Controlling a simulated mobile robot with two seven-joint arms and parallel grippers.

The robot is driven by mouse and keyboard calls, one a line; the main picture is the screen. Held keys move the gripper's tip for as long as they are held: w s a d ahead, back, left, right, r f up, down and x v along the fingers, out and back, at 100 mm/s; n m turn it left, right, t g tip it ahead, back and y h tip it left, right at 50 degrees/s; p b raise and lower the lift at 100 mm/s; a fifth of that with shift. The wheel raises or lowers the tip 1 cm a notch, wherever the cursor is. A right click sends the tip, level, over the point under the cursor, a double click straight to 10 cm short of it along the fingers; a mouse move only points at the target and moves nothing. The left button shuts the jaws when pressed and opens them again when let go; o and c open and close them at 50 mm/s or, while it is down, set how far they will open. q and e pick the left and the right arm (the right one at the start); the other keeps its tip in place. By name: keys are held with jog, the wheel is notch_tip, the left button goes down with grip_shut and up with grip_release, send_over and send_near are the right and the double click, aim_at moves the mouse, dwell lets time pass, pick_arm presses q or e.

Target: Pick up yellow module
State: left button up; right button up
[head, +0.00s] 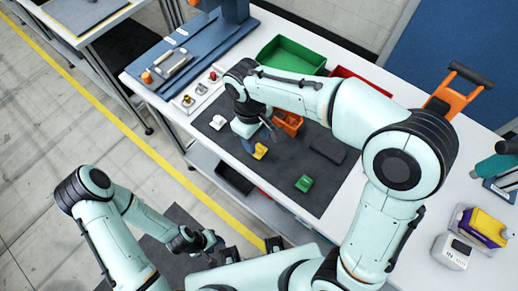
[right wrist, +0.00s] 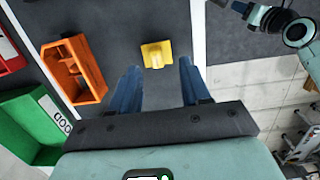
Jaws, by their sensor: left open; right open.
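The yellow module (head: 261,151) lies on the dark mat (head: 300,206) on the white workbench. It also shows in the right wrist view (right wrist: 156,54), just beyond the fingertips and roughly centred between them. My right gripper (head: 254,146) is over the mat close to the module, partly hidden by my right arm. In the right wrist view its two blue fingers (right wrist: 158,68) are apart with nothing between them. My left gripper (head: 212,246) is open and empty, away from the bench, above the floor at the lower left.
A white part (head: 218,122) and a green part (head: 303,184) lie on the mat either side of the module. An orange bin (head: 289,123) stands behind it. Green (head: 292,56) and red (head: 345,73) bins stand farther back. The mat's front is mostly clear.

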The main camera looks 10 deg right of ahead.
aim_at(259, 148)
jog(key=f, duration=0.4)
jog(key=shift+d, duration=0.35)
grip_shut()
